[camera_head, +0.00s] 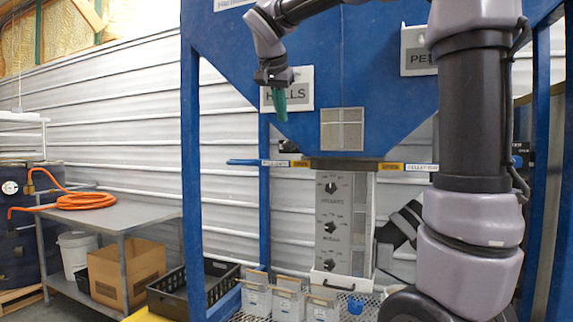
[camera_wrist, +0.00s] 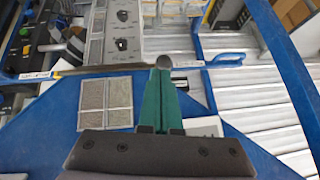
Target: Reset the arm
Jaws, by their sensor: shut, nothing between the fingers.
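My gripper (camera_head: 279,105) hangs from my arm at upper middle in the head view, fingers pointing down, in front of the blue hopper (camera_head: 330,110) and partly over the white "HULLS" sign (camera_head: 298,90). Its green fingers also show in the wrist view (camera_wrist: 162,100), pressed together with nothing between them. The gripper looks apart from the hopper, though the exact gap cannot be told. My arm runs across the top from the right side.
A knob panel (camera_head: 331,222) stands below the hopper. Grey bins (camera_head: 289,302) sit at its foot. A blue handle (camera_head: 243,162) juts left. At left, a metal table (camera_head: 125,213) bears an orange hose (camera_head: 86,201), near a black crate (camera_head: 190,285) and cardboard box (camera_head: 108,270).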

